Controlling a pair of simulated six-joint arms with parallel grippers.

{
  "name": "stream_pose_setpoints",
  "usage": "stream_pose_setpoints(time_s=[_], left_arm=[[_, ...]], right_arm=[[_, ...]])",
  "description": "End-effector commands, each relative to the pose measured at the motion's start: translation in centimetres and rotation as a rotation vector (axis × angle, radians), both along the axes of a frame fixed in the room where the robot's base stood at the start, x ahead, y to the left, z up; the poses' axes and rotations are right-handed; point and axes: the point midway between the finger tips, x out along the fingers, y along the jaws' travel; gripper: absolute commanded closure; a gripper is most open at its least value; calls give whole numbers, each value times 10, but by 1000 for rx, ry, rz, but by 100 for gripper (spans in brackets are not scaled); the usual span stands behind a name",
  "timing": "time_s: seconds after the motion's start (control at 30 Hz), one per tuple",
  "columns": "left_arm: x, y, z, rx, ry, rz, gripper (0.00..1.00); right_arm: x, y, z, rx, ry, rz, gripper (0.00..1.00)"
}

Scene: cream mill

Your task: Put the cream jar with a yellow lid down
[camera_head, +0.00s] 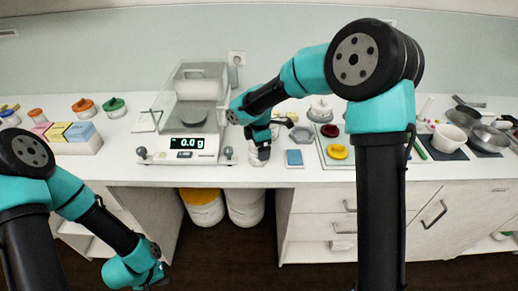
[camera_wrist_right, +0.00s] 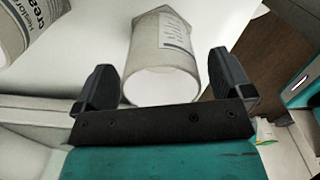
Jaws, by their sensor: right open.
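A white jar with a printed label (camera_wrist_right: 165,55) lies between the two fingers of my right gripper (camera_wrist_right: 175,85) in the right wrist view, with gaps at both sides. Its near round end is plain white; I see no yellow lid on it. In the head view my right gripper (camera_head: 262,152) is at the counter's front edge, right of the scale, with the pale jar (camera_head: 257,168) under it mostly hidden. A yellow round piece (camera_head: 337,152) lies on a tray at the right. My left gripper (camera_head: 152,281) is low at the bottom left, its fingers unclear.
The scale (camera_head: 187,143) reads 0.0 g, just left of my right gripper. Another labelled jar (camera_wrist_right: 30,25) is at the wrist view's upper left. Coloured boxes (camera_head: 78,138) stand at the left.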

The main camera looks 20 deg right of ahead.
Motion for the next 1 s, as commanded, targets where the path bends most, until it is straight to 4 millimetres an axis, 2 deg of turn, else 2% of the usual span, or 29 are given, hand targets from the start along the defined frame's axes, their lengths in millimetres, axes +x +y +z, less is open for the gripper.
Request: stream_pose_setpoints(time_s=[0.5, 0.7, 1.0], left_arm=[[0, 0, 0, 0, 0, 0, 100], [0, 0, 0, 0, 0, 0, 100], [0, 0, 0, 0, 0, 0, 100]], right_arm=[[0, 1, 91, 2, -2, 0, 2], [0, 0, 105, 1, 0, 0, 2], [0, 0, 106, 1, 0, 0, 2]])
